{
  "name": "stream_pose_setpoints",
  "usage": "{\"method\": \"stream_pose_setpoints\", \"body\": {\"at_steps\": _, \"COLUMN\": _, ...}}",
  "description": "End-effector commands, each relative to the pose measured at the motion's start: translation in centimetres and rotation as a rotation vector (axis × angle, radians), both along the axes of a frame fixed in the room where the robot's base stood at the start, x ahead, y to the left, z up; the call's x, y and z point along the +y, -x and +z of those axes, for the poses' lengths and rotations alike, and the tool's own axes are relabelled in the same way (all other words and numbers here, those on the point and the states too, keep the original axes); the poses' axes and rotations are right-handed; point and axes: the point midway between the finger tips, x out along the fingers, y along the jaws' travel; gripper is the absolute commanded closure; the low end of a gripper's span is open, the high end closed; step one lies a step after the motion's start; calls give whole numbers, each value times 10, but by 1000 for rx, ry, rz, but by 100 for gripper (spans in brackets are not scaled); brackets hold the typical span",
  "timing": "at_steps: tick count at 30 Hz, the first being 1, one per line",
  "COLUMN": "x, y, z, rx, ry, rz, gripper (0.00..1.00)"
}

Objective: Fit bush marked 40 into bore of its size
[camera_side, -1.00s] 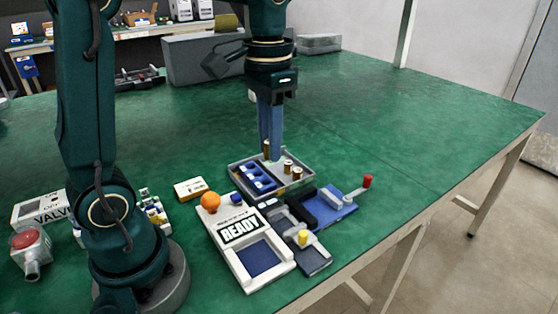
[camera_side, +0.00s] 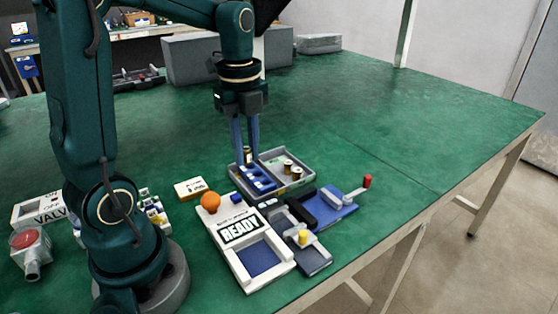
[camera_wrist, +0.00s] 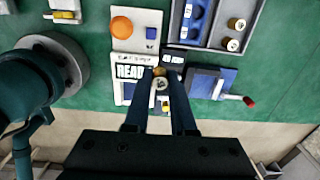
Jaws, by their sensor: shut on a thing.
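My gripper (camera_side: 247,158) is shut on a brass-coloured bush (camera_side: 248,152) and holds it upright near the back left of the grey tray (camera_side: 312,181). In the wrist view the held bush (camera_wrist: 161,83) shows a pale top between the fingertips; its mark is too small to read. A blue block (camera_side: 262,183) with several bores lies in the left part of the tray; it also shows at the top of the wrist view (camera_wrist: 187,30). Two more bushes (camera_side: 288,166) (camera_side: 297,173) stand in the tray's right part, their marks unreadable.
In front of the tray are a white READY panel (camera_side: 240,237) with an orange knob (camera_side: 210,200), a dark fixture with a yellow peg (camera_side: 303,237), and a blue fixture with a red-tipped lever (camera_side: 367,181). Green table at the right is clear.

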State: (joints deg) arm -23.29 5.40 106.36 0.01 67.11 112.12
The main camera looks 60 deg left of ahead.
Motion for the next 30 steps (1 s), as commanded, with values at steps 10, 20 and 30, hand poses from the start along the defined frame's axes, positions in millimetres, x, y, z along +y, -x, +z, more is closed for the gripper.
{"method": "stream_pose_setpoints", "body": {"at_steps": 10, "x": 32, "y": 22, "z": -10, "rx": 18, "ry": 8, "rz": -32, "gripper": 100}}
{"method": "stream_pose_setpoints", "body": {"at_steps": 20, "x": 33, "y": 22, "z": -10, "rx": 18, "ry": 8, "rz": -26, "gripper": 100}}
{"method": "stream_pose_setpoints", "body": {"at_steps": 30, "x": -12, "y": 0, "z": -40, "rx": 24, "ry": 10, "rz": -37, "gripper": 100}}
